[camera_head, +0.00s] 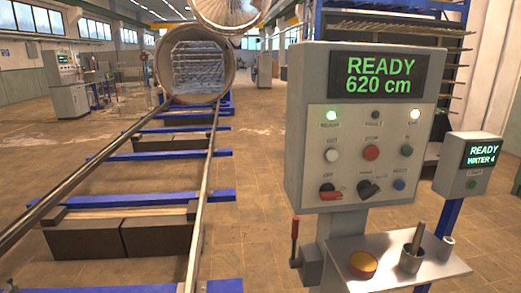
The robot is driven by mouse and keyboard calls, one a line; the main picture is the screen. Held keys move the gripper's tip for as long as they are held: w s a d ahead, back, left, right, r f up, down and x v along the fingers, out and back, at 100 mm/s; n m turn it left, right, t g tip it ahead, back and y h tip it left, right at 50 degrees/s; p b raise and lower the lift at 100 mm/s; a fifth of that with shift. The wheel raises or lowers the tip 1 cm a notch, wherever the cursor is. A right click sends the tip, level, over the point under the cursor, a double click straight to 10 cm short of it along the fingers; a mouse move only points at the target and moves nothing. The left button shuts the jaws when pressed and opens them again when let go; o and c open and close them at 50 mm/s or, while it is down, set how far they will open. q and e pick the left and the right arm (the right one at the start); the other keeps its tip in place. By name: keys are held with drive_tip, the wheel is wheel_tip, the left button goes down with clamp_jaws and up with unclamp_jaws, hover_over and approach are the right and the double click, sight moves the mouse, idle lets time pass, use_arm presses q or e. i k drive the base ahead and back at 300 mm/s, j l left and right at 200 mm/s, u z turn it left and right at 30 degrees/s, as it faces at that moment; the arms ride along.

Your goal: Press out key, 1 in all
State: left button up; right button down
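The grey control box (366,125) stands at the right centre, facing me. Its display (377,77) reads READY 620 cm in green. A white round button (331,155) sits at the left of the upper button row, under a small label that looks like OUT. A red button (371,152) is in the middle of that row, and another dark button (406,150) is at its right. The white button's pressed state cannot be told. Neither of my grippers can be made out in this view.
Below the buttons are a red switch (328,191), a black selector (368,188) and a blue button (399,184). A shelf (440,268) under the box holds a yellow-topped knob (363,264) and a cup (411,258). Rails (205,185) lead to the open round chamber (196,62).

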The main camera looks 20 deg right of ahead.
sight(332, 155)
drive_tip(key=z, duration=1.35)
